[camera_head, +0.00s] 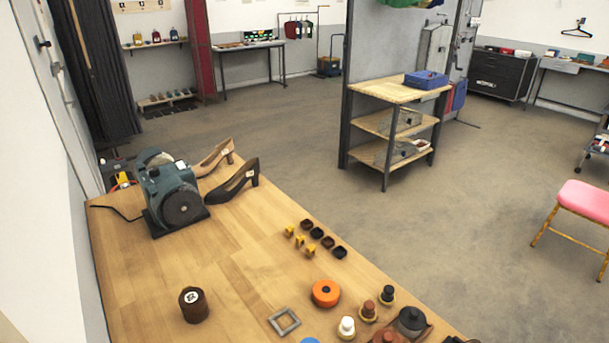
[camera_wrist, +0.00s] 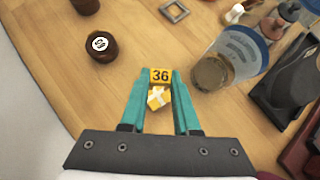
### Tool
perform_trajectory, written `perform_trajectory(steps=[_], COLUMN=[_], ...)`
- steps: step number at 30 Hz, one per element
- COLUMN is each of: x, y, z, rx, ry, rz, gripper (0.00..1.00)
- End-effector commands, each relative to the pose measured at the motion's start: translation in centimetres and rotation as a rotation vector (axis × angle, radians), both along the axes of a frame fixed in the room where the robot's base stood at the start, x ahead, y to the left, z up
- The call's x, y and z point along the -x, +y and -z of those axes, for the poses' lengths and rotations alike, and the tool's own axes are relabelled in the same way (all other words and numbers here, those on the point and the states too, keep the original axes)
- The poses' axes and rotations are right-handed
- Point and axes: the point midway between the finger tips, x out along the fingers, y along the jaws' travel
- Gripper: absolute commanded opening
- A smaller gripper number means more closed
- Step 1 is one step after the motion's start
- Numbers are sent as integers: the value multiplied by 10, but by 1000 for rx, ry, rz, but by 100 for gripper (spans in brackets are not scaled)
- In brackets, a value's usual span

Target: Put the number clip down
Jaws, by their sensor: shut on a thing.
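The number clip (camera_wrist: 161,76) is yellow, with a black 36 on its upper plate and a lighter yellow block-like part below. It shows in the wrist view between the teal fingers of my gripper (camera_wrist: 160,84), which are shut on it. The wooden worktop (camera_wrist: 62,70) lies beneath; whether the clip touches it, I cannot tell. My gripper is out of sight in the head view. Several small yellow pieces (camera_head: 299,241) stand on the worktop there, beside a row of small dark pieces (camera_head: 317,233); their markings are too small to read.
A brown labelled jar (camera_wrist: 102,47) stands at left. The head view shows an orange roll (camera_head: 325,292), a grey square frame (camera_head: 284,322), a grinder (camera_head: 172,190) and shoes (camera_head: 236,184). The worktop's middle is clear.

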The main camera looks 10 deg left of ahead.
Motion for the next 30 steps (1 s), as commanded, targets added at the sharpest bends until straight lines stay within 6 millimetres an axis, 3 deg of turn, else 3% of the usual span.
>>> perform_trajectory(steps=[9,19,20,24,30], x=[-1,-1,-1,-1,-1], y=[-1,0,0,0,0], z=[60,64,64,64,64], rx=[2,-3,-3,-4,-4], ry=[0,-1,-1,-2,-2], rz=[5,7,7,8,8], gripper=[0,0,31,57,60])
